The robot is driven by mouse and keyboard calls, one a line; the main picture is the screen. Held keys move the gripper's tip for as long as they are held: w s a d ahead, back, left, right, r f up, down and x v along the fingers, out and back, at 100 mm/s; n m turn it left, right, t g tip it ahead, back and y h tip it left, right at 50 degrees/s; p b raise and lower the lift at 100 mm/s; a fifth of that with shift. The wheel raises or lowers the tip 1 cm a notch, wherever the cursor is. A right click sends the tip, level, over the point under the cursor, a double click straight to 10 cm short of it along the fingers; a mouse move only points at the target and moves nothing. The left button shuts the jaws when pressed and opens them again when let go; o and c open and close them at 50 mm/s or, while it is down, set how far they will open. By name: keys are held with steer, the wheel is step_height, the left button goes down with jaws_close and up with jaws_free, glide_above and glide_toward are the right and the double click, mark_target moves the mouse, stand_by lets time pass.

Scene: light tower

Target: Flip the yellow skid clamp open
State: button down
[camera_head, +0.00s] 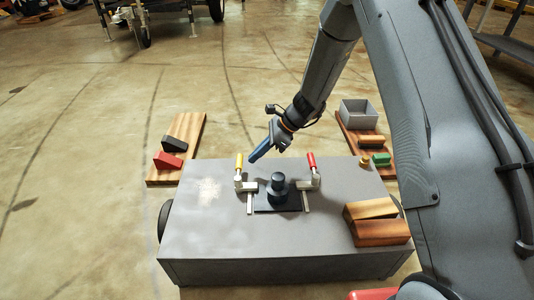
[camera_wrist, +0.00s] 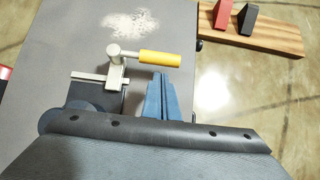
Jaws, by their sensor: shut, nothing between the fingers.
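The yellow skid clamp is a silver toggle clamp with a yellow handle (camera_head: 239,161) on the left of the grey skid's top. In the head view its handle stands upright. In the wrist view the yellow handle (camera_wrist: 160,58) points right from its metal body (camera_wrist: 118,66). My gripper (camera_head: 253,158) comes down from the upper right, its blue fingers together and empty, just right of the handle. In the wrist view my gripper's fingertips (camera_wrist: 160,76) lie just below the handle in the picture. Whether they touch it I cannot tell.
A red-handled clamp (camera_head: 312,162) stands to the right, past a dark round fitting (camera_head: 277,187) on a black plate. Wooden blocks (camera_head: 376,222) sit at the skid's right front. Boards with wedges (camera_head: 170,161) and a grey bin (camera_head: 358,113) lie beyond. The skid's left top is clear.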

steer(key=shift+a+f+b, duration=0.2)
steer(key=shift+a+b, duration=0.1)
steer(key=shift+a, duration=0.55)
